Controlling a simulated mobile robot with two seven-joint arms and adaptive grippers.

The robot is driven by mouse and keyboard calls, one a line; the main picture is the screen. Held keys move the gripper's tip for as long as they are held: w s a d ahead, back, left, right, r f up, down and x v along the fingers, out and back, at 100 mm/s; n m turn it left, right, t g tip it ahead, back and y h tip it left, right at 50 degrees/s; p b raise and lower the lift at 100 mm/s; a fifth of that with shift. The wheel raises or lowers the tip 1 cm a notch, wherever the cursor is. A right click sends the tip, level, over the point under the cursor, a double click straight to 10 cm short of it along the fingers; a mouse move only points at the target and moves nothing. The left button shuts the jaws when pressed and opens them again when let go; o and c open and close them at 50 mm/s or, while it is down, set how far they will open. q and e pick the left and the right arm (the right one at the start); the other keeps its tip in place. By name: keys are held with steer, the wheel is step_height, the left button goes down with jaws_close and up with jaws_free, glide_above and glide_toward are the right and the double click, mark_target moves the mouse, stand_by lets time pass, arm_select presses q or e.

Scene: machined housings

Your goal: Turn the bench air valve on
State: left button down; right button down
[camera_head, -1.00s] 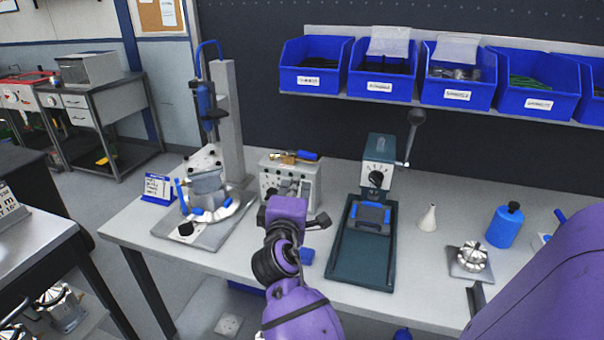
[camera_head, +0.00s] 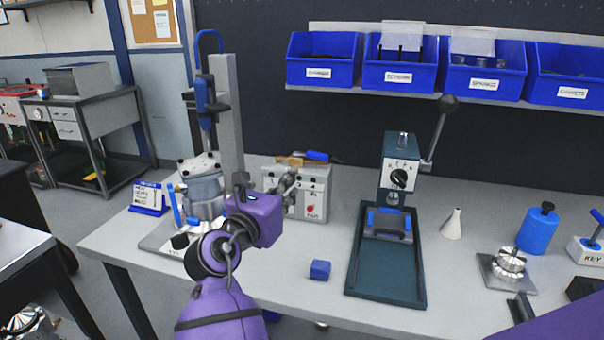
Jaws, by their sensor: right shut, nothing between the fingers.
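A pale grey control box (camera_head: 322,188) stands at the back of the bench, with a red round part (camera_head: 310,209) and small dark lettering on its front. I cannot tell for certain which part is the air valve; it may be on this box. My purple wrist hides the area below.
A press on a steel plate (camera_head: 160,236) stands left of the box. A blue block (camera_head: 320,270) lies in front of it. A green lever press (camera_head: 385,285) stands right. Blue bins (camera_head: 320,72) hang behind. A white cone (camera_head: 452,225) and a blue bottle (camera_head: 538,232) stand at right.

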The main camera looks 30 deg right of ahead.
mark_target(319, 157)
arm_select(q)
steer(key=shift+w+r, duration=0.25)
steer(key=shift+w, duration=0.25)
arm_select(e)
steer(key=x, duration=1.3)
steer(key=shift+w+d+f, duration=0.1)
arm_select(q)
steer(key=shift+s, duration=0.1)
